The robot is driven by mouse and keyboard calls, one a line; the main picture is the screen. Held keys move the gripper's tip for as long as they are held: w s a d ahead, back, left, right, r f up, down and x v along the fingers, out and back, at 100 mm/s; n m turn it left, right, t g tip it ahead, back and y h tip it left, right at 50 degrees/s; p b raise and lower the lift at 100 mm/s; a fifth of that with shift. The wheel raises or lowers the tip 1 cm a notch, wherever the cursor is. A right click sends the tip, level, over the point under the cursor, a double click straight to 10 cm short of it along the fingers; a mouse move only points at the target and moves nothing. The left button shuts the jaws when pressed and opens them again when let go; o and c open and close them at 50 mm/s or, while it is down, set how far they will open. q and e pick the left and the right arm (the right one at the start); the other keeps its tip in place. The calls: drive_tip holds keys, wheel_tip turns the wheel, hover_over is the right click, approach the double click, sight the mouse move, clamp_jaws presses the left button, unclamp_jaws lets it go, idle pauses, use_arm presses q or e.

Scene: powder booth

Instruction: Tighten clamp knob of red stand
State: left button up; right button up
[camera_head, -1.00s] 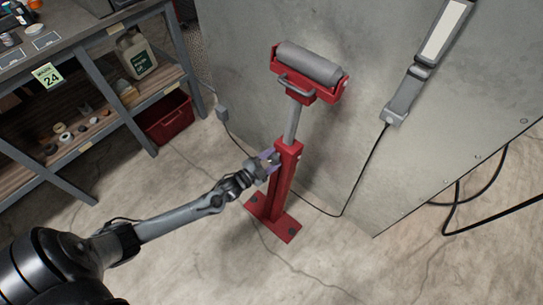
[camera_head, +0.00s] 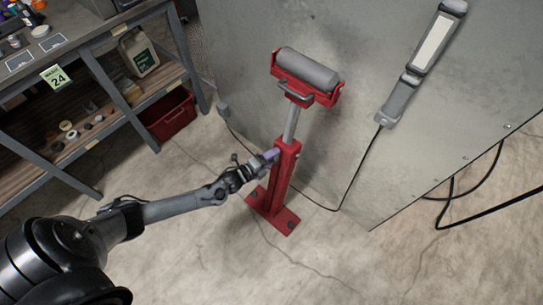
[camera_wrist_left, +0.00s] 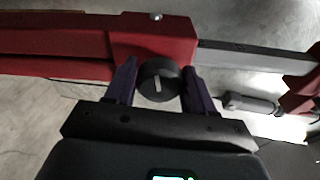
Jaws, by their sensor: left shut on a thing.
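The red stand (camera_head: 282,180) stands upright on the floor before a grey panel, with a grey roller on top. Its red column and grey inner post also show lying across the left wrist view (camera_wrist_left: 150,42). The clamp knob (camera_wrist_left: 158,80) is round and black with a pale line on its face, beside the column's upper end. My left gripper (camera_head: 271,156) reaches it from the left. In the left wrist view its purple fingers (camera_wrist_left: 158,82) stand on both sides of the knob, shut on it. In the head view the knob is hidden by the gripper. My right gripper is not in view.
A grey panel (camera_head: 240,80) stands behind the stand, with a work lamp (camera_head: 420,65) on it and a black cable hanging down. A shelf bench (camera_head: 110,75) and a red bin (camera_head: 172,118) are at the left. The floor in front is clear.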

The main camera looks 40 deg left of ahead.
use_arm(q)
drive_tip(key=shift+a, duration=0.1)
idle(0.4)
drive_tip(key=o, duration=1)
drive_tip(key=shift+c, duration=0.2)
drive_tip(key=p+v, duration=0.3)
drive_tip(key=v, duration=0.8)
drive_tip(key=shift+p, duration=0.3)
